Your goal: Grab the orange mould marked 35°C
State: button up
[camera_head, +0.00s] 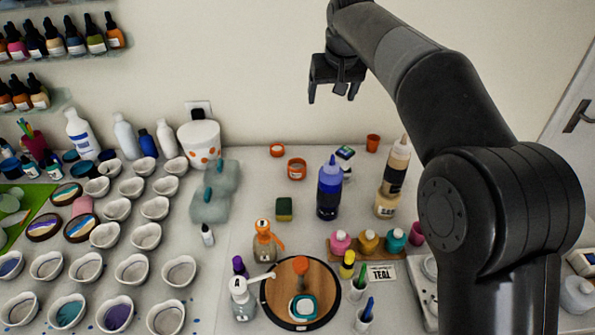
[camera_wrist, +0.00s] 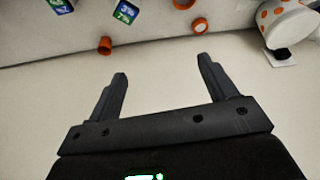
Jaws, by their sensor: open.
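Several small orange cup-like pieces stand on the worktop, and I cannot read a 35°C mark on any. One (camera_head: 373,143) is at the back by the wall; it also shows in the wrist view (camera_wrist: 105,45). Another (camera_head: 277,150) is at the back left of it, also in the wrist view (camera_wrist: 199,25). A wider one (camera_head: 297,168) is just in front of that, cut by the top edge of the wrist view (camera_wrist: 184,4). My gripper (camera_head: 332,95) is open and empty, raised in front of the wall above them; its two fingers (camera_wrist: 162,68) are apart.
A blue bottle (camera_head: 329,190) and a tan bottle (camera_head: 391,185) stand in front of the orange pieces. A small display device (camera_head: 345,153) lies between them. A spotted bucket (camera_head: 199,145) stands left. A round wooden turntable (camera_head: 275,300) is at the front.

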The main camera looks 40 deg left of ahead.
jog(key=s+a+f+n, duration=0.1)
jog(key=s+a+f, duration=0.25)
jog(key=a, duration=0.45)
send_near(297, 165)
jog(key=x, duration=0.4)
jog(key=s+x, duration=0.1)
jog(key=x, duration=0.2)
jog(key=shift+d+f, duration=0.35)
jog(key=shift+f, duration=0.05)
jog(key=c, duration=1.1)
